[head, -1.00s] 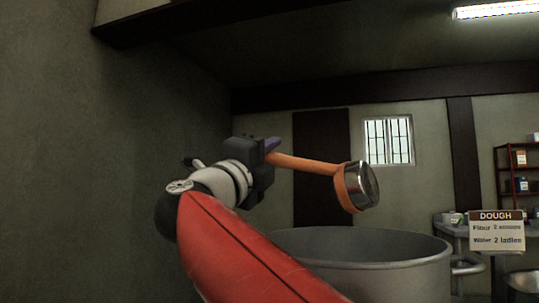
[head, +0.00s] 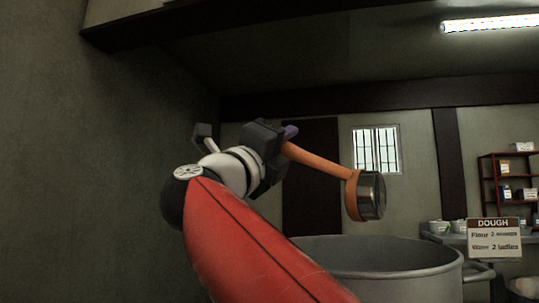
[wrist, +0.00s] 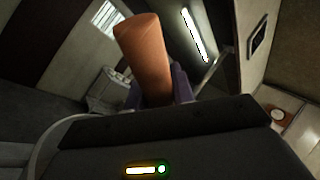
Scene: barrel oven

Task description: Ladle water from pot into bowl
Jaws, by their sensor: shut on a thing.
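My gripper (head: 283,140) is shut on the orange handle (head: 315,162) of a ladle. The ladle's metal cup (head: 371,196) with an orange band hangs at the handle's far end, in the air above the large grey pot (head: 390,254). The cup looks tipped on its side, and I cannot see whether it holds water. The pot's inside is mostly hidden by its rim. In the wrist view the orange handle (wrist: 145,55) rises from between the purple fingers. Bowl-like containers (head: 438,227) show small on the back counter; I cannot tell whether one is the task's bowl.
A sign (head: 493,238) reads "DOUGH", flour 2 scoops, water 2 ladles, right of the pot. A red shelf (head: 508,185) with containers stands at the far right. A bare wall (head: 90,180) fills the left side.

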